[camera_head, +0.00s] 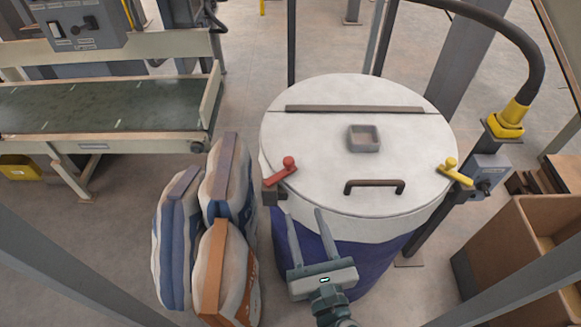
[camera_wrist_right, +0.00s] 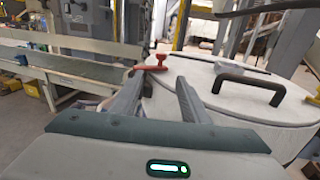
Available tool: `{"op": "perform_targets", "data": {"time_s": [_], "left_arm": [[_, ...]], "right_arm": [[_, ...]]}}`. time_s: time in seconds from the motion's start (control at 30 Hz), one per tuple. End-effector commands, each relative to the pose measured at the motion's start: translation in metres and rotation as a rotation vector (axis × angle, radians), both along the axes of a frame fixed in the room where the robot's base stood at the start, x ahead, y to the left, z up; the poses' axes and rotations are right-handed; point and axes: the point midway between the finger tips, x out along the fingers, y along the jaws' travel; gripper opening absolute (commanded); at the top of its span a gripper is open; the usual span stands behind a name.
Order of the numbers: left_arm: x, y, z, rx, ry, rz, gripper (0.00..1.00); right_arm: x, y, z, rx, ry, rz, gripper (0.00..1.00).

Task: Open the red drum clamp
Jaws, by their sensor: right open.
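The red drum clamp (camera_head: 281,171) sits on the left rim of the white drum lid (camera_head: 310,135), its lever lying at a slant with a round red knob at the upper end. It also shows in the right wrist view (camera_wrist_right: 153,64), just beyond and between my fingers. My right gripper (camera_head: 305,214) is open and empty, in front of the drum and a little below the red clamp in the head view, apart from it. A yellow clamp (camera_head: 455,172) sits on the lid's right rim. My left gripper is not in view.
A dark handle (camera_head: 374,185) and a small square box (camera_head: 364,138) stand on the lid. Several filled sacks (camera_head: 227,177) stand left of the drum. A conveyor (camera_head: 100,106) is at the back left, and an open brown box (camera_head: 515,250) at the right.

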Motion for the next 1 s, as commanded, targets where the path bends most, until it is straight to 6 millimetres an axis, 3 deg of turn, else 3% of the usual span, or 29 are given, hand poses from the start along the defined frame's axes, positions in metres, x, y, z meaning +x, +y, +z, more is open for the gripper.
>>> {"op": "perform_targets", "data": {"time_s": [0.1,0.57,0.77,1.0], "left_arm": [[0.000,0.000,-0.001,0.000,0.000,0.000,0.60],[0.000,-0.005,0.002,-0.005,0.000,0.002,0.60],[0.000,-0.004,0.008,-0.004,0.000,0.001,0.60],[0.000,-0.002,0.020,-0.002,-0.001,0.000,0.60]], "right_arm": [[-0.002,-0.001,0.009,-0.022,-0.024,-0.002,0.42],[0.004,0.000,0.010,-0.021,-0.024,-0.003,0.42],[0.022,0.004,0.011,-0.021,-0.024,-0.003,0.42],[0.059,0.013,0.012,-0.021,-0.023,-0.003,0.42]]}}
